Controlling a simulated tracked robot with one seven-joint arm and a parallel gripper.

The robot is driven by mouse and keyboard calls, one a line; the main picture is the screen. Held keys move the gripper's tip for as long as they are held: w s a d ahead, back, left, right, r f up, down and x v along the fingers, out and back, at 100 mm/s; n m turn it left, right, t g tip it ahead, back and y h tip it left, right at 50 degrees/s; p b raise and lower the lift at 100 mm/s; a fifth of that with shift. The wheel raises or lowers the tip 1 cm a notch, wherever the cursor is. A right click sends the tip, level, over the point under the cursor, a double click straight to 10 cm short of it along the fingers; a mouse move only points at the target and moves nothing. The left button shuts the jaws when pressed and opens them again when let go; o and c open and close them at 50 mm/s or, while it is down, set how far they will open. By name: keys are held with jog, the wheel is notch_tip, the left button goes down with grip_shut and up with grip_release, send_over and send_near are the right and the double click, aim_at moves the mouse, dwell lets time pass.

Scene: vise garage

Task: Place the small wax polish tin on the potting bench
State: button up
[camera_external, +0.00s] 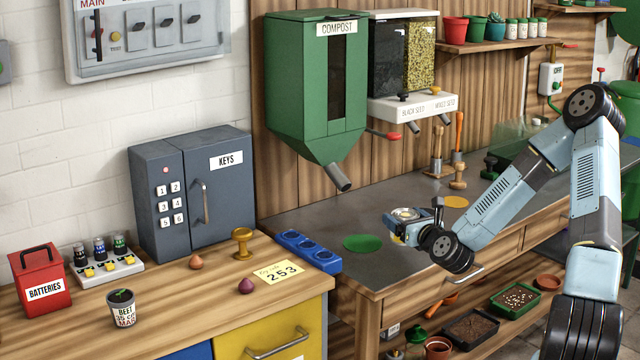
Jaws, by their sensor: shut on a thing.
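The small wax polish tin (404,213), round with a pale metallic and gold look, is between the jaws of my gripper (405,225). The gripper is shut on it and partly hides it. The potting bench (300,222) has a dark grey top and a wooden front. The tin and gripper appear over the front part of its top, right of a green disc. I cannot tell whether the tin touches the bench.
Wooden-handled tools (458,135) stand behind my gripper. The green compost hopper (318,95) hangs above the bench's left part. A blue tray (308,251) sits at the left edge.

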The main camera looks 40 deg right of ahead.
jog(key=shift+f, duration=1.7)
jog(key=o, duration=1.1)
jog(key=shift+f, duration=0.1)
jog(key=shift+v, duration=3.75)
